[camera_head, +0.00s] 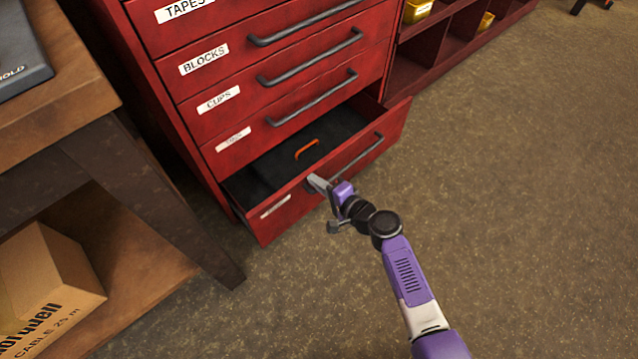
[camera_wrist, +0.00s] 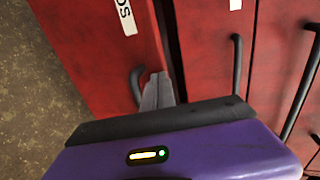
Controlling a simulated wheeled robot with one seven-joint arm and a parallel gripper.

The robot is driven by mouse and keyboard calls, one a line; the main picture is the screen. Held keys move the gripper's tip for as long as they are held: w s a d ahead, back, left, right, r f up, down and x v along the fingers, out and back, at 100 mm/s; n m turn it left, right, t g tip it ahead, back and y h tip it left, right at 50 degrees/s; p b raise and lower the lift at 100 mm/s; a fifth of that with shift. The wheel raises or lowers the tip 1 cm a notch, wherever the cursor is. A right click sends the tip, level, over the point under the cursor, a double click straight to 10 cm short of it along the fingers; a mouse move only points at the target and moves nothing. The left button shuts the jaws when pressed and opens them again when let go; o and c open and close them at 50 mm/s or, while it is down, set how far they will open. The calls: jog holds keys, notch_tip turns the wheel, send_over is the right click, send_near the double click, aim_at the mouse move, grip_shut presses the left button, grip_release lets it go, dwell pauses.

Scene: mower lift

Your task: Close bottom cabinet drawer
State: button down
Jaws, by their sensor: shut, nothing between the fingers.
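The red cabinet (camera_head: 222,142) has several labelled drawers with grey bar handles. Its bottom drawer (camera_head: 290,212) is pulled out, and its dark inside shows. An orange, handle-shaped item (camera_head: 307,148) lies inside it. My gripper (camera_head: 316,184) is shut and empty at the drawer's front panel, near the left end of its handle (camera_head: 358,157). In the wrist view, the shut fingers (camera_wrist: 157,90) are close beside a handle end (camera_wrist: 136,86), against the red front; I cannot tell whether they touch it. The drawers above look closed.
A wooden bench (camera_head: 150,190) with a cardboard box (camera_head: 48,285) on its lower shelf stands at the left. Red open shelving (camera_head: 440,50) with yellow bins (camera_head: 417,10) is at the upper right. The floor (camera_head: 530,190) to the right is clear.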

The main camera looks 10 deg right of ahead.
jog(key=w+a+b, duration=0.4)
jog(key=w+a, duration=0.1)
jog(key=w, duration=0.3)
jog(key=shift+w, duration=0.25)
